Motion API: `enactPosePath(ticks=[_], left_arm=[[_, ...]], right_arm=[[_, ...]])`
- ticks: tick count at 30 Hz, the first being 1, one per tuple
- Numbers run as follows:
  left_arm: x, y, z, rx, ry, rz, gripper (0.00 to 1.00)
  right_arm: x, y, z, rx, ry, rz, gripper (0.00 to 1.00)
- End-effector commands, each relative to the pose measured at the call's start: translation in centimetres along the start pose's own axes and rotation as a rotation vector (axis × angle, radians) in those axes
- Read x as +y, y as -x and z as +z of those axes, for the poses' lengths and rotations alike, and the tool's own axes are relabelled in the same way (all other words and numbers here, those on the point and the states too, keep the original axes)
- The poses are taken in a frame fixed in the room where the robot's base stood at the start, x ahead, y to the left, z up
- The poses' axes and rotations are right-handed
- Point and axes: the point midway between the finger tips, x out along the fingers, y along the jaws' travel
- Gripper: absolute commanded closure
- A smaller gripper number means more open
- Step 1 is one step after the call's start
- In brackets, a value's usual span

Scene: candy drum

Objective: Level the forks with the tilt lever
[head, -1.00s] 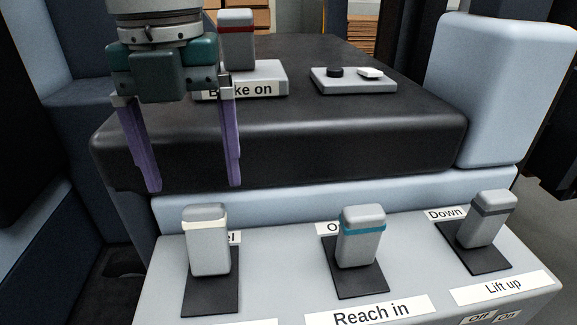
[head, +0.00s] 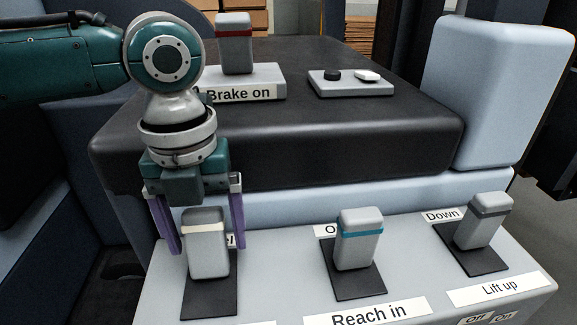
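The tilt lever (head: 207,250) is a grey block-shaped handle with a cream band, on a black plate (head: 209,298) at the left of the grey console. A label behind it is mostly hidden; only its end shows. My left gripper (head: 207,250) is open, with its two purple fingers apart on either side of the lever's upper part. I cannot tell whether the fingers touch it. The forks are not in view. My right gripper is not in view.
A blue-banded lever (head: 358,240) marked "Reach in" and a dark-banded lever (head: 483,221) marked "Lift up" stand to the right. Behind are a red-banded brake lever (head: 235,45) and a small switch box (head: 351,84) on a black padded top (head: 330,140).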

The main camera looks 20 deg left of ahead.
Motion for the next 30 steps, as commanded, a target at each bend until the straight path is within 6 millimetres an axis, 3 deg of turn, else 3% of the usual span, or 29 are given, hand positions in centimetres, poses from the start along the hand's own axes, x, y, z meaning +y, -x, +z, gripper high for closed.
enactPosePath(ticks=[2,22,30], left_arm=[[-0.01,0.02,0.00,0.000,0.000,0.000,0.23],[0.02,0.06,0.02,0.000,0.001,0.001,0.99],[0.03,0.07,0.02,0.000,0.001,0.001,1.00]], right_arm=[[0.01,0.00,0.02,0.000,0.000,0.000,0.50],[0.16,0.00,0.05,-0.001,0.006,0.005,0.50],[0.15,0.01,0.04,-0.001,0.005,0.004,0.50]])
